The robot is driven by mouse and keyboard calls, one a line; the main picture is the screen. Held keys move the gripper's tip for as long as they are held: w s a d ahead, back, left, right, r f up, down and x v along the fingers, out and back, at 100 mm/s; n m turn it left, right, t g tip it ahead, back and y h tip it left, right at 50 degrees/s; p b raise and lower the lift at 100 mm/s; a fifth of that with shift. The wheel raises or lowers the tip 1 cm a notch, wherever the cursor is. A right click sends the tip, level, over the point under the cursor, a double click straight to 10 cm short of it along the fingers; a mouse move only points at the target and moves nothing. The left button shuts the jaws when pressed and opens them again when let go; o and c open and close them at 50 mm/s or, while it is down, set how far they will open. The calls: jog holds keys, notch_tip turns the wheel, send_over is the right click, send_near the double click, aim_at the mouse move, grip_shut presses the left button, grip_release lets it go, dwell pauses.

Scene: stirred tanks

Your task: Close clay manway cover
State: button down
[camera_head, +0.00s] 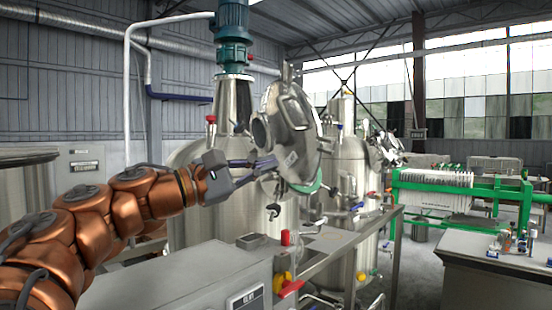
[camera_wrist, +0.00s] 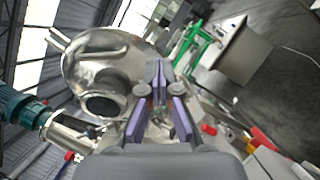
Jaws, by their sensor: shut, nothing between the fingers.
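The manway cover (camera_head: 297,125) is a round, shiny steel lid with a handle, a short round neck and a green edge low down. It stands swung up, steeply tilted, on the near steel tank (camera_head: 195,160). In the wrist view the cover (camera_wrist: 95,58) fills the upper left, with a bar handle and a dark round port. My gripper (camera_head: 270,166) is at the lower left part of the cover in the head view. In the wrist view its purple-padded fingers (camera_wrist: 157,98) are shut with nothing between them. Whether they touch the cover cannot be told. The tank opening is hidden.
A blue-green motor (camera_head: 232,35) stands on the near tank's top, left of the cover. A second tank (camera_head: 352,165) is close behind on the right. A control box (camera_head: 225,280) with red and yellow knobs is below my arm. A green-framed filter press (camera_head: 450,195) stands farther right.

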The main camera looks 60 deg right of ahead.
aim_at(329, 147)
jog(key=p+x, duration=0.3)
jog(key=x, duration=0.9)
jog(key=shift+s+d, duration=0.2)
jog(key=shift+d, duration=0.15)
jog(key=shift+r, duration=0.1)
